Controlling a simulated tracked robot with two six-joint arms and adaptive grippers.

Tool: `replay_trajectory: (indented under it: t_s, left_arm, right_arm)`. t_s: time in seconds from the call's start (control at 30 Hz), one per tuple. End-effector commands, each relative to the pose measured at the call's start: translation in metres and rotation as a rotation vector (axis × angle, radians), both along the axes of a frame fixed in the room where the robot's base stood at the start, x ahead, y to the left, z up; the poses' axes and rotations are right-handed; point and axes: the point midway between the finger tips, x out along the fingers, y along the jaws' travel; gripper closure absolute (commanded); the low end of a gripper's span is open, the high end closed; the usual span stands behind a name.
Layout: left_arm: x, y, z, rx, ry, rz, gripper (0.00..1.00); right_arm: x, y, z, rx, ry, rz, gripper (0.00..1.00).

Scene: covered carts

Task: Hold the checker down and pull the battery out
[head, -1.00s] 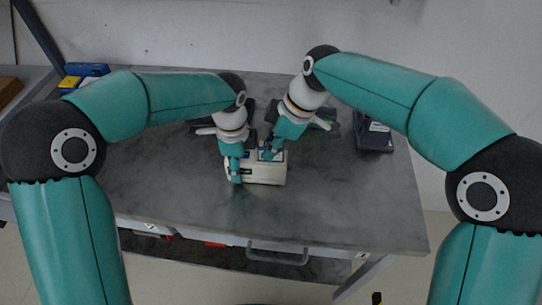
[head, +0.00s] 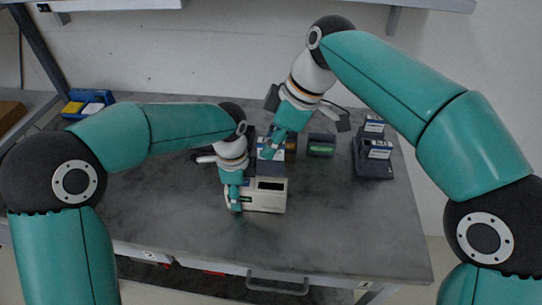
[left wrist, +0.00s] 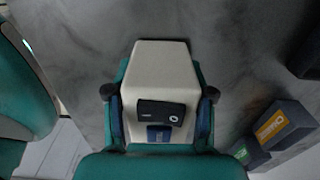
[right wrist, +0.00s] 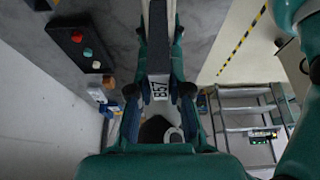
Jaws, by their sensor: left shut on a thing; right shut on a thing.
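The cream-white checker (head: 268,202) sits on the grey table, with a dark opening in its top. My left gripper (head: 234,196) is shut on the checker's left end. In the left wrist view its fingers flank the checker (left wrist: 160,68), which shows a dark display panel. My right gripper (head: 272,152) is shut on a grey battery with a white and blue label (head: 270,155), held behind and above the checker, apart from it. In the right wrist view the battery (right wrist: 158,50) stands between the fingers, with a label reading B57. The battery's lower end is partly unclear.
A dark charger (head: 374,168) with labelled batteries stands at the right. A green-labelled battery (head: 320,146) lies behind the checker; an orange-labelled one (left wrist: 271,127) shows in the left wrist view. The table front is clear.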

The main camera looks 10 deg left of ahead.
Motion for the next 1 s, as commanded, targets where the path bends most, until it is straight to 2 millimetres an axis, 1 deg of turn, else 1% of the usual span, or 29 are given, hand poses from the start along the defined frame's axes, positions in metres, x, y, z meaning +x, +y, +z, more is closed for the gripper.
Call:
replay_trajectory:
  t_s: [0.1, 0.33, 0.37, 0.5, 0.87, 1.0]
  left_arm:
    - [0.000, 0.000, 0.000, 0.000, -0.001, 0.000, 0.96]
    - [0.000, 0.000, 0.000, 0.000, -0.001, 0.001, 0.96]
    - [0.000, 0.000, 0.000, 0.000, -0.001, 0.001, 0.41]
    - [0.000, 0.000, 0.000, 0.000, -0.001, 0.001, 0.18]
    - [0.000, 0.000, 0.002, 0.000, -0.001, 0.000, 0.17]
    - [0.001, 0.000, 0.013, -0.001, -0.004, 0.001, 0.17]
  right_arm:
    - [0.000, 0.000, 0.006, 0.000, 0.000, 0.000, 1.00]
    - [0.000, 0.000, 0.006, 0.000, 0.000, 0.000, 1.00]
    - [0.000, 0.000, 0.006, 0.000, 0.000, 0.000, 1.00]
    - [0.000, 0.000, 0.006, 0.000, 0.000, 0.000, 1.00]
    - [0.000, 0.000, 0.006, 0.000, 0.000, 0.000, 1.00]
    - [0.000, 0.000, 0.006, 0.000, 0.000, 0.000, 1.00]
